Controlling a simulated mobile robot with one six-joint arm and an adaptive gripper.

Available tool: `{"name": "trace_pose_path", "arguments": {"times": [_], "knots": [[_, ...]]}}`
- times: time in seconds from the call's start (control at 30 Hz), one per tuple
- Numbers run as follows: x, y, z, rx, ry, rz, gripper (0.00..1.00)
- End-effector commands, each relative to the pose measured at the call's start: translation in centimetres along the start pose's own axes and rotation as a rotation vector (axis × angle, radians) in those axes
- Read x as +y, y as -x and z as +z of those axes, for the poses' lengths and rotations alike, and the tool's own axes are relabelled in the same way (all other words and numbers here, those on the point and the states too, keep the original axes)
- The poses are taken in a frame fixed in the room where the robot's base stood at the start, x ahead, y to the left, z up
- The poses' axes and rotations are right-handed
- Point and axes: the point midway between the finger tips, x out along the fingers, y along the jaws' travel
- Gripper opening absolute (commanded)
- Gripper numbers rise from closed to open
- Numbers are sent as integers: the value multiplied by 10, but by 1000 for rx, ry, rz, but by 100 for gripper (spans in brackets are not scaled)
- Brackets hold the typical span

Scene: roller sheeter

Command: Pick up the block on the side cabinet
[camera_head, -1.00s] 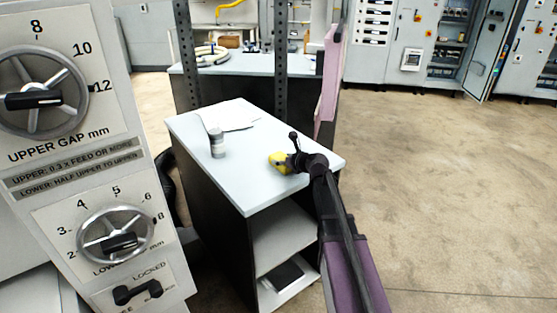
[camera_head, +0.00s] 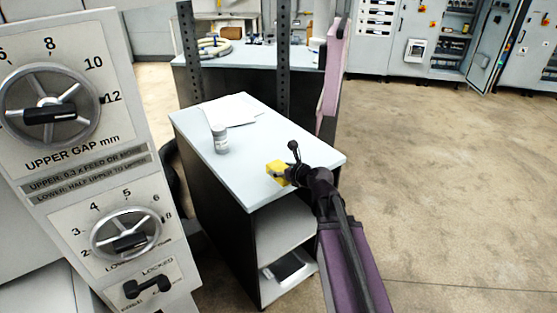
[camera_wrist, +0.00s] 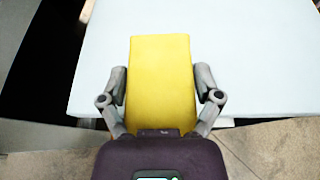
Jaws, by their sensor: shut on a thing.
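The yellow block (camera_head: 277,172) shows at the right part of the side cabinet's pale top (camera_head: 240,187), near its front edge. My gripper (camera_head: 283,175) reaches it from the right. In the wrist view the block (camera_wrist: 160,85) lies between the two fingers of my gripper (camera_wrist: 160,88), which are shut on its sides. I cannot tell whether the block touches the cabinet top or is just above it. Its far side is hidden in the wrist view.
A small grey jar (camera_head: 220,139) and white paper sheets (camera_head: 230,109) lie further left on the cabinet top. The control panel with dials (camera_head: 60,115) stands at the left. Open floor lies to the right.

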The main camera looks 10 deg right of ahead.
Motion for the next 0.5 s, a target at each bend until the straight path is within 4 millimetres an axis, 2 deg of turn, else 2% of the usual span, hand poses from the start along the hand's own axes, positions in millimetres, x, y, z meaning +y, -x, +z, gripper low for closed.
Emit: {"name": "trace_pose_path", "arguments": {"times": [0.2, 0.5], "knots": [[16, 16, -4, -1, 0, 0, 21], [22, 21, -6, -1, 0, 0, 21]]}}
